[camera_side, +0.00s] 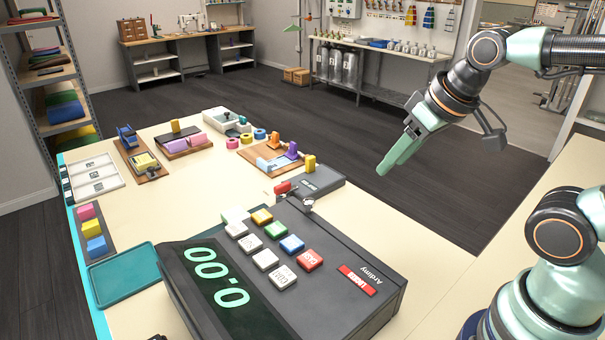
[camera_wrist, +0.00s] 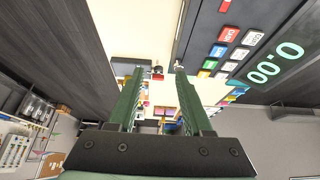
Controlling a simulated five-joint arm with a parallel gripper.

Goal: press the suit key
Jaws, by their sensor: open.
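The dark till (camera_side: 350,240) stands on the cream table with a green 0.00 on its display (camera_side: 217,277). Its top carries a yellow key (camera_side: 262,216), a green key (camera_side: 275,230), a blue key (camera_side: 292,244), a red key (camera_side: 309,260) and several white keys (camera_side: 265,259). I cannot read which key is the suit key. The red key (camera_wrist: 228,34) and blue key (camera_wrist: 218,51) also show in the wrist view, right of the fingers. My gripper (camera_side: 386,168) is open and empty, raised above and behind the till, apart from the keys; its fingers (camera_wrist: 160,76) frame the table beyond.
A flat dark box (camera_side: 318,183) with red and yellow parts lies behind the till. A teal tray (camera_side: 123,276) and a holder of coloured blocks (camera_side: 92,232) are at the left. Boards with small goods stand farther back. The table right of the till is clear.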

